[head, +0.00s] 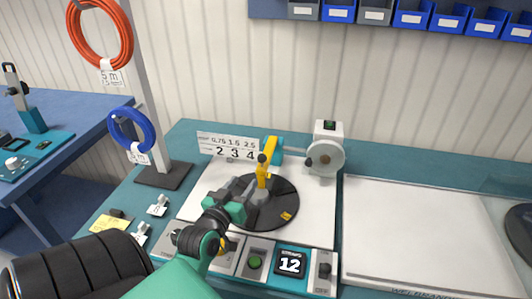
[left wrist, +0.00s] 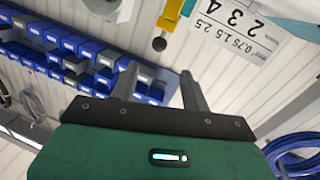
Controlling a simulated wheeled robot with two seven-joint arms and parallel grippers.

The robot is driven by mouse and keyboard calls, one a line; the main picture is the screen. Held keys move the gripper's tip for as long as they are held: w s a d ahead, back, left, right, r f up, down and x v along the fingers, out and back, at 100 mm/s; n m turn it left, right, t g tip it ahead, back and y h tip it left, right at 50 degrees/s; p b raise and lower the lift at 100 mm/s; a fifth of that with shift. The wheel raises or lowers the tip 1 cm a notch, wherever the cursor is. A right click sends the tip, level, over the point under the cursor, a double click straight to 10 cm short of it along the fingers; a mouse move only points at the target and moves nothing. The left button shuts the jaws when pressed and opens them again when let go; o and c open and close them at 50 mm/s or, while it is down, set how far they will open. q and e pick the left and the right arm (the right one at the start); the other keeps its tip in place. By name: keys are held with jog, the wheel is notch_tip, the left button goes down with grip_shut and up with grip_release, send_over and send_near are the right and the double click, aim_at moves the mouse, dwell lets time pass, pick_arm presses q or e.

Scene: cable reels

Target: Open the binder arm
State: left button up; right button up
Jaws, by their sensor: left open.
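My left gripper (head: 243,186) is open and empty, just left of the binder arm in the head view. It also shows in the left wrist view (left wrist: 158,76), with its two fingers apart. I cannot tell whether a finger touches the arm. My right gripper is not in view.
A label board (head: 229,146) stands behind the plate, and a grey-white wheel unit (head: 325,157) at its back right. A control strip with a green button (head: 254,262) and a display reading 12 (head: 290,262) lies in front. A cable stand (head: 165,174) is at left.

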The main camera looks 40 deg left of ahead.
aim_at(260, 161)
pick_arm(q)
jog(key=p+x, duration=0.2)
jog(key=x, duration=0.9)
jog(key=shift+w+r, duration=0.1)
jog(key=shift+w, duration=0.1)
jog(key=shift+w+a, duration=0.1)
jog(key=shift+w, duration=0.3)
jog(key=shift+w+a, duration=0.15)
jog(key=shift+w, duration=0.15)
grip_shut()
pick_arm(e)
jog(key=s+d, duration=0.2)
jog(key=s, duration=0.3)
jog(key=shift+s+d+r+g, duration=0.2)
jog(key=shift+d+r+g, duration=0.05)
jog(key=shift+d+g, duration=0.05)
